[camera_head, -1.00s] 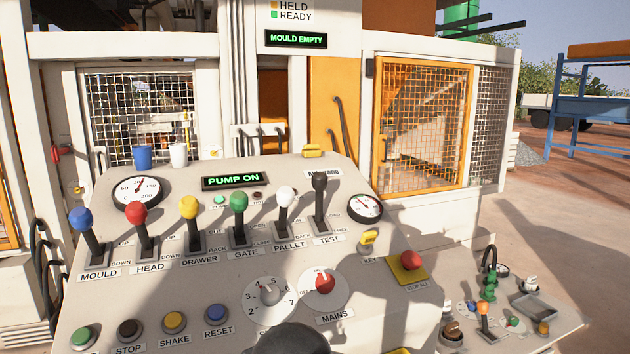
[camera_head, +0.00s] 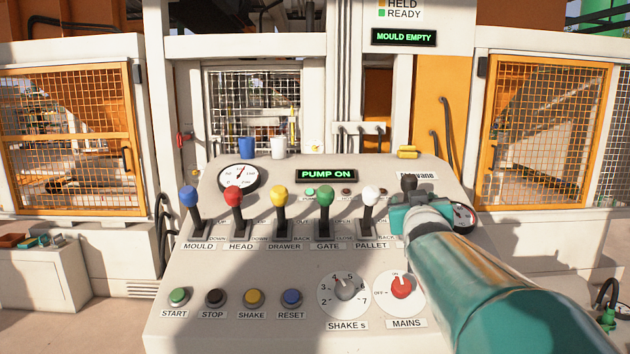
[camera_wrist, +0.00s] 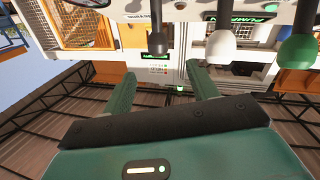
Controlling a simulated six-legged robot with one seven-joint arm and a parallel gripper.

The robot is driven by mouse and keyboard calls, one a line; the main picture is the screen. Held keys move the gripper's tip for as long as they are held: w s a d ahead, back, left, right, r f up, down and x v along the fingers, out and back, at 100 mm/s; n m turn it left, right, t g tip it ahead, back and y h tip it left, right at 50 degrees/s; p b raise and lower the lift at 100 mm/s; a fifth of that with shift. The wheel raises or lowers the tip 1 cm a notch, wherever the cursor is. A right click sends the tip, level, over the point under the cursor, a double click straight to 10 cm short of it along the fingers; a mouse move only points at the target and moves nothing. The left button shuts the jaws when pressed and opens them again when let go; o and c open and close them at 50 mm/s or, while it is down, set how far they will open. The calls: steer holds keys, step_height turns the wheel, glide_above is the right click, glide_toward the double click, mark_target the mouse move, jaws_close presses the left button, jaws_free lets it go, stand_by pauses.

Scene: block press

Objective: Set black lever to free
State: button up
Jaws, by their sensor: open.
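The black lever (camera_head: 408,182) is at the right end of the lever row on the sloped panel. Only its knob shows clearly above my gripper (camera_head: 402,207), which hides its stem and label in the head view. In the wrist view, which looks upside down, the black knob (camera_wrist: 156,42) lies ahead of the gap between the two green fingers of my gripper (camera_wrist: 160,78). The fingers are apart, with nothing between them. I cannot tell whether a finger touches the lever.
The white lever (camera_head: 370,194) stands close to the left of my gripper, then the green lever (camera_head: 325,197) and several more. A round gauge (camera_head: 464,218) is just right of it. The red mains knob (camera_head: 401,288) is below.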

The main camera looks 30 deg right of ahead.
mark_target(410, 186)
steer(key=x, duration=1.4)
steer(key=shift+s+d, duration=0.15)
steer(key=shift+c, duration=0.2)
jaws_close()
